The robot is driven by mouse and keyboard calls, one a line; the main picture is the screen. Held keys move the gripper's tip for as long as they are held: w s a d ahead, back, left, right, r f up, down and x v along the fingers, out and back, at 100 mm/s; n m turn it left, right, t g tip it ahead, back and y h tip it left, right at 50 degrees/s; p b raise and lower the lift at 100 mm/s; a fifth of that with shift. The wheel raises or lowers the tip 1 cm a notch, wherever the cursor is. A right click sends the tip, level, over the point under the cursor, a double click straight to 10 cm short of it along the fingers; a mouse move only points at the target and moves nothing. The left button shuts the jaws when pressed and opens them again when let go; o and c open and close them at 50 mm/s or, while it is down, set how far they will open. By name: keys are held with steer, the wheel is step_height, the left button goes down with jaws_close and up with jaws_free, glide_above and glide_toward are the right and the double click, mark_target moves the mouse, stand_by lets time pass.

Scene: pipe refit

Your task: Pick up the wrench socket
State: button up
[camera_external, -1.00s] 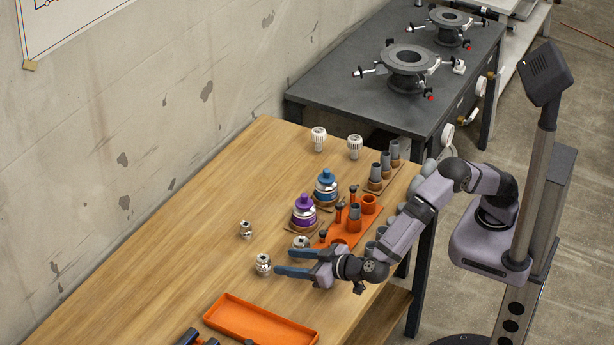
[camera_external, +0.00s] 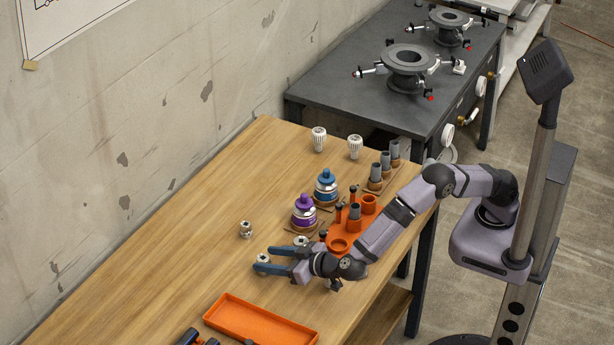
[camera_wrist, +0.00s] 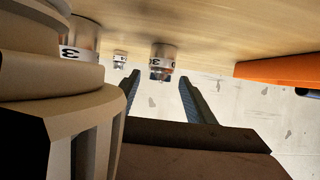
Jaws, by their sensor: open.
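Several small silver socket-like pieces with numbered white bands stand on the wooden table. One silver socket (camera_external: 263,258) is by my fingertips, largely hidden by them in the external view. In the wrist view a socket (camera_wrist: 163,61) appears centred between and just beyond my fingertips. I cannot tell whether the fingers touch it. My gripper (camera_external: 261,261) is open, low over the table and roughly level; its two fingers also show in the wrist view (camera_wrist: 159,78). Another silver socket (camera_external: 246,229) stands apart behind it, and a third (camera_external: 301,242) is partly hidden beside my gripper.
An orange tray (camera_external: 258,322) lies at the front. White ribbed pieces (camera_external: 319,139) stand at the back. The table's left side is clear.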

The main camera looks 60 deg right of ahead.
jaws_close()
steer(key=shift+r, duration=0.2)
step_height(320, 180, up, 23)
steer(key=p, duration=1.4)
stand_by(0.5)
